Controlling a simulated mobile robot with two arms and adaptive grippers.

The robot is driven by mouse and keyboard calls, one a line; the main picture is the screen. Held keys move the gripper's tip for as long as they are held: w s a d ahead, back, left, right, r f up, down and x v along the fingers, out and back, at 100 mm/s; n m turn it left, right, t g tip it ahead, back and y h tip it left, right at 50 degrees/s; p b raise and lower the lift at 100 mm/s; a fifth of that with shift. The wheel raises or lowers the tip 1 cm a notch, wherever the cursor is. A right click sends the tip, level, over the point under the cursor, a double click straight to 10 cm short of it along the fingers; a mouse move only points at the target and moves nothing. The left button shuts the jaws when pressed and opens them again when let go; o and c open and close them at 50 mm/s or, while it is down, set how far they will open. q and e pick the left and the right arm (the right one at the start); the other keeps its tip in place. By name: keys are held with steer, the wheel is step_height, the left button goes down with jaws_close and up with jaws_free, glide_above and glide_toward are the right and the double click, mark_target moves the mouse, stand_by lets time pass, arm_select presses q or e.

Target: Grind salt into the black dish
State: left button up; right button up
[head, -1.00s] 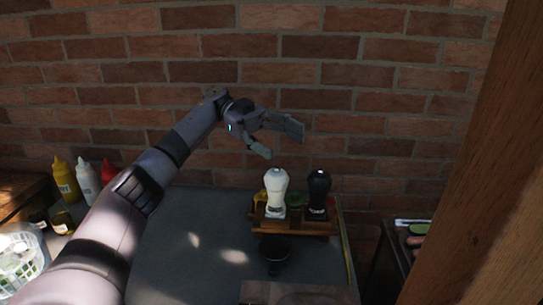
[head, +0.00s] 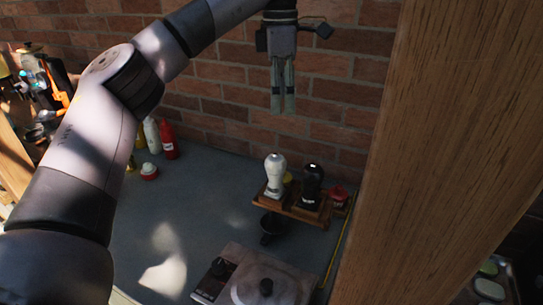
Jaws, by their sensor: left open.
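A white grinder (head: 275,177) and a black grinder (head: 311,187) stand upright side by side on a small wooden rack (head: 322,217) near the brick wall. The small black dish (head: 271,224) sits just in front of the rack; its inside is hard to make out. My left gripper (head: 283,104) hangs above and behind the grinders in the picture, fingers pointing down. It is open and empty, with a narrow gap between the fingers, and is clear of both grinders. My right gripper is out of view.
A wooden post (head: 430,150) blocks the right side. The grey tabletop (head: 200,205) between is mostly clear.

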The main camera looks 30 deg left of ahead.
arm_select(q)
steer(key=b, duration=0.1)
glide_above(276, 157)
step_height(276, 157, down, 5)
steer(key=shift+m+y, duration=0.3)
step_height(276, 157, down, 11)
steer(key=shift+r+p, duration=0.15)
steer(key=shift+p, duration=1.1)
steer(key=shift+f, duration=0.6)
steer(key=shift+c, duration=0.5)
steer(key=c, duration=1.1)
